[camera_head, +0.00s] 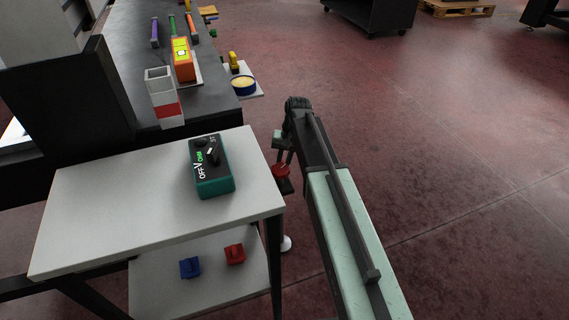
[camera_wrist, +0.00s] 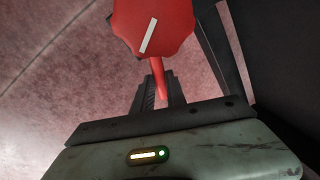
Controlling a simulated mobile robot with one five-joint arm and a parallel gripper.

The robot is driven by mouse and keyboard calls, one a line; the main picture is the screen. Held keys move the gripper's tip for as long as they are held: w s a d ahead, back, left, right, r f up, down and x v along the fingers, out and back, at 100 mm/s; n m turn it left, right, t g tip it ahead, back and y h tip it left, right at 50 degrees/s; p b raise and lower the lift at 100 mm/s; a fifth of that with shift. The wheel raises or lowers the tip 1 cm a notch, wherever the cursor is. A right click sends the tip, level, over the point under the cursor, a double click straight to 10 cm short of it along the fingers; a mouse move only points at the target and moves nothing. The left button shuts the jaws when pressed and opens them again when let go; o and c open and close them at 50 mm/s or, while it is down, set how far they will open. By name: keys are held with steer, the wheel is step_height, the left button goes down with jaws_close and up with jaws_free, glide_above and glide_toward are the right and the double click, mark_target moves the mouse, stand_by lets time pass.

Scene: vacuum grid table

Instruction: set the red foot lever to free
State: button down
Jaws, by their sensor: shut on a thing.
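The red foot lever shows large at the top of the wrist view as a red head (camera_wrist: 152,28) with a white line on its face and a thin red stem below it. The white line leans slightly off upright. My gripper (camera_wrist: 160,80) is shut on the red lever, with the stem between its two dark fingers. In the head view the red head (camera_head: 281,171) is a small disc beside the table's right side, at the end of my arm. My arm partly hides that area, and I cannot read any position labels.
A light table (camera_head: 110,205) holds a green box (camera_head: 214,180) with a black dial. Its lower shelf (camera_head: 160,297) carries a blue block (camera_head: 190,267) and a red block (camera_head: 234,254). A dark table leg (camera_head: 274,262) stands close to my arm. Open floor lies to the right.

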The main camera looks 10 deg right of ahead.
steer(key=shift+a+n, duration=0.2)
steer(key=shift+n, duration=0.1)
steer(key=c, duration=1.3)
jaws_free()
steer(key=shift+c, duration=0.2)
step_height(320, 180, up, 8)
steer(key=d+p, duration=0.1)
steer(key=p, duration=0.6)
steer(key=shift+d+f+p, duration=0.2)
steer(key=shift+d+p, duration=0.05)
steer(key=shift+p, duration=0.05)
steer(key=shift+s, duration=0.1)
